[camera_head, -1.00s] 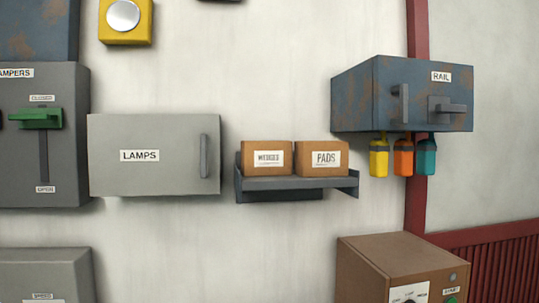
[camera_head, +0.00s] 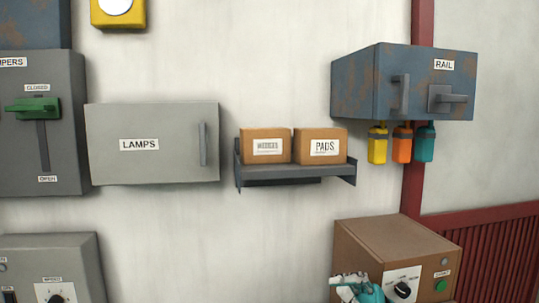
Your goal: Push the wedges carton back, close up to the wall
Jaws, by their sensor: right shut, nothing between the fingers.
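The wedges carton (camera_head: 265,146) is a small brown box with a white label. It sits on the left part of a dark grey wall shelf (camera_head: 295,178). The pads carton (camera_head: 319,146), a similar brown box, sits close beside it on the right. The wall (camera_head: 270,60) is pale behind the shelf; how much space lies between the carton and the wall is hard to tell. My right gripper (camera_head: 352,284), pale and teal, shows at the bottom edge in front of the brown box, well below the shelf and touching neither carton. It is shut and empty. My left gripper is not in view.
A grey LAMPS cabinet (camera_head: 150,160) stands out left of the shelf. A rusty blue RAIL cabinet (camera_head: 400,85) with handles is at the upper right, with several coloured tags (camera_head: 402,144) hanging below. A brown control box (camera_head: 395,245) is at the lower right.

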